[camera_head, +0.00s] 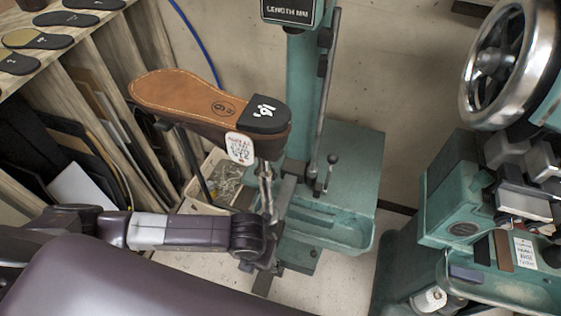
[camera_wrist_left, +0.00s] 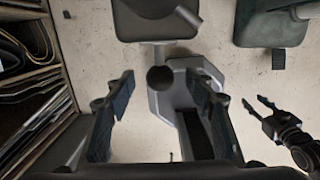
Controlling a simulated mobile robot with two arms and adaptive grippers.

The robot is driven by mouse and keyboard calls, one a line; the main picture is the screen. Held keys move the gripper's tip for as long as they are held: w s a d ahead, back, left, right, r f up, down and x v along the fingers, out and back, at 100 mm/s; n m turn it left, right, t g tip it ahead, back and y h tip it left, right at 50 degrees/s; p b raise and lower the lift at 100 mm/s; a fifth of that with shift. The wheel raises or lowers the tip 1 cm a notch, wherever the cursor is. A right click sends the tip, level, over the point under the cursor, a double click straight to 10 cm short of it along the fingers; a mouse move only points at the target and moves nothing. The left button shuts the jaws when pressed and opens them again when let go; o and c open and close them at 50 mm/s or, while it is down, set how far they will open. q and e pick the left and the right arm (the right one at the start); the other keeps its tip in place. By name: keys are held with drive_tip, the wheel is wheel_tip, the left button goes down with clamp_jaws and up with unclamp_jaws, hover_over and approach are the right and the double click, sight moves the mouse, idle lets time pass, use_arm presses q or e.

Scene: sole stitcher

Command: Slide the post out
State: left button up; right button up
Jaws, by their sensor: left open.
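A brown leather sole (camera_head: 190,95) with a black heel piece (camera_head: 262,115) and a white tag (camera_head: 240,148) is held up above the floor. A thin dark upright (camera_head: 196,160) and a silver part (camera_head: 266,188) show below it; I cannot tell which is the post. My left arm reaches in from the left under the sole. In the left wrist view my left gripper (camera_wrist_left: 160,78) is open, its two dark fingers wide apart. A dark rounded end (camera_wrist_left: 160,80) shows in line between the fingertips; its distance is unclear. My right gripper (camera_wrist_left: 256,101) shows open and empty there.
A green machine column (camera_head: 305,90) with a tray base (camera_head: 335,220) stands behind the sole. A green machine (camera_head: 470,190) with a handwheel (camera_head: 500,65) stands at the right. A bin (camera_head: 222,185) and upright boards (camera_head: 95,110) crowd the left. Bare floor (camera_head: 330,285) shows between the machines.

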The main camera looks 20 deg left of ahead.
use_arm(q)
drive_tip(key=shift+w+r, duration=0.1)
drive_tip(key=shift+r, duration=0.1)
drive_tip(key=shift+r+p, duration=0.6)
drive_tip(key=shift+r, duration=0.05)
drive_tip(key=r+p, duration=0.1)
drive_tip(key=s+r+p, duration=0.1)
drive_tip(key=r+p, duration=0.1)
drive_tip(key=s+r+p, duration=0.1)
drive_tip(key=r, duration=0.1)
drive_tip(key=shift+r+p, duration=0.25)
drive_tip(key=shift+p, duration=0.1)
